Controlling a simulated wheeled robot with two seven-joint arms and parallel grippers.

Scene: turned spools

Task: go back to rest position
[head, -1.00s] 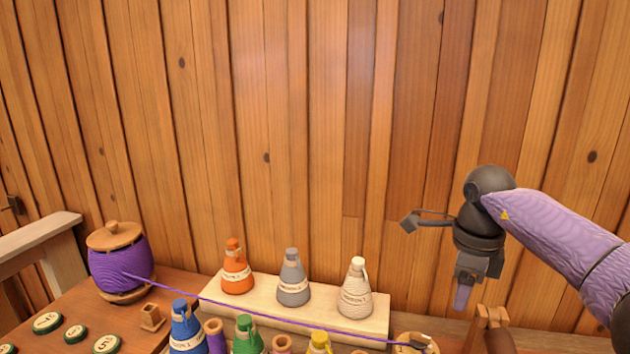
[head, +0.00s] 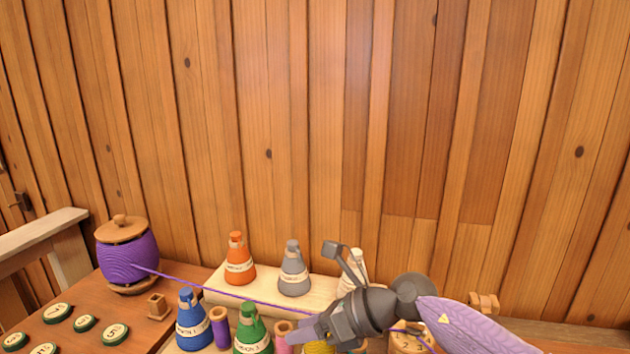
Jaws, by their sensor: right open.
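My right gripper (head: 308,333) comes in from the lower right on its purple-sleeved arm. It is open, with its fingers pointing left and slightly down over the front row of spools. I see nothing held in it, though the space between the fingers is hard to make out. It overlaps the yellow cone (head: 320,348) and partly covers the white cone (head: 357,266) behind. My left gripper is not in view.
A purple spool (head: 128,262) stands at left, its thread running right behind my gripper. Orange (head: 239,262) and grey (head: 293,272) cones stand on a pale board. Blue (head: 188,325) and green (head: 250,332) cones stand in front. The wooden wall closes the back.

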